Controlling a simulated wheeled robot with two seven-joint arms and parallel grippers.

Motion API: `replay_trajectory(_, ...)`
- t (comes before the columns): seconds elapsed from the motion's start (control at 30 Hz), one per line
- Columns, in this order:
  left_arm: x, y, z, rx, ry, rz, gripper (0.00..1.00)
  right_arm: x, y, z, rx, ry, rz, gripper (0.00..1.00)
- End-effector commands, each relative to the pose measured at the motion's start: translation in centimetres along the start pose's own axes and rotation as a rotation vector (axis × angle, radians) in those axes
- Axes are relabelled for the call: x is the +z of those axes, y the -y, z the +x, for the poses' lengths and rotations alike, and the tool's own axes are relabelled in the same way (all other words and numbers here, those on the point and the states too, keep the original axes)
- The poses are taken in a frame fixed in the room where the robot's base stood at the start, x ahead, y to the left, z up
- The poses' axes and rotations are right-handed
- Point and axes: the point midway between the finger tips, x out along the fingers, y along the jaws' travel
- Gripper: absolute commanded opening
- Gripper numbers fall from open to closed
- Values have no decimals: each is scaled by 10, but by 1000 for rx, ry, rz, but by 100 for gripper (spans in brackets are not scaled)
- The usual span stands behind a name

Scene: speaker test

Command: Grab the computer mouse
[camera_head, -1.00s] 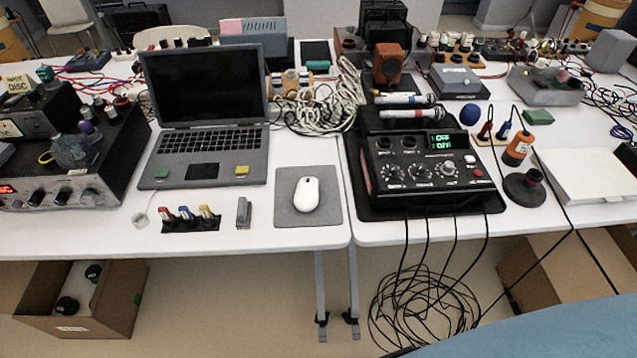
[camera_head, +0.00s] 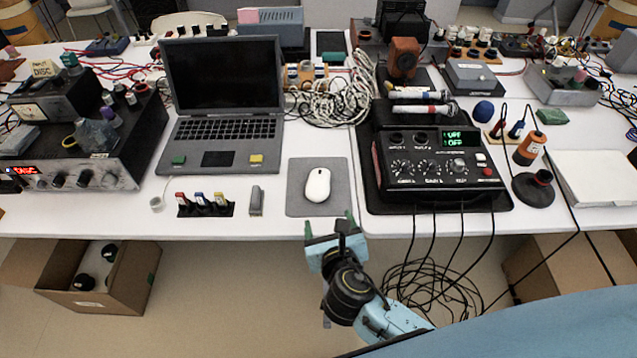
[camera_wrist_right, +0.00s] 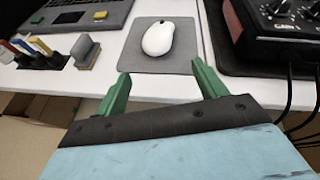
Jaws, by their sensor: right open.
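The white computer mouse (camera_head: 318,185) lies on a grey mouse pad (camera_head: 296,200) near the table's front edge, right of the laptop. In the right wrist view the mouse (camera_wrist_right: 158,38) is ahead of the fingers, a little left of the middle between them. My right gripper (camera_head: 329,227) is at the table's front edge, just in front of the pad. Its green fingers (camera_wrist_right: 160,85) are open and empty, apart from the mouse. My left gripper is not in view.
The open laptop (camera_head: 222,100) stands left of the pad. A grey block (camera_head: 257,201) and a black holder with coloured pieces (camera_head: 206,209) sit near the front edge. A black control box (camera_head: 437,165) with hanging cables stands close on the right.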

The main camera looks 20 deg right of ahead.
Motion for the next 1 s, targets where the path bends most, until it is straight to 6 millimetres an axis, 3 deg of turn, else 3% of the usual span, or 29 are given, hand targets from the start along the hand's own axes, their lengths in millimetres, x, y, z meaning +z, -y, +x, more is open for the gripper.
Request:
replay_trajectory(0.33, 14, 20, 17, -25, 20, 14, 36, 0, -2, 63, 2, 6, -15, 71)
replay_trajectory(0.63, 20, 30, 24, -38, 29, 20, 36, 2, -3, 88, 2, 5, -12, 71)
replay_trajectory(0.87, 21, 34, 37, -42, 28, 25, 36, 3, -6, 122, 3, 4, -12, 71)
replay_trajectory(1.0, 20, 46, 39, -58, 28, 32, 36, 4, -5, 131, 4, 3, -12, 71)
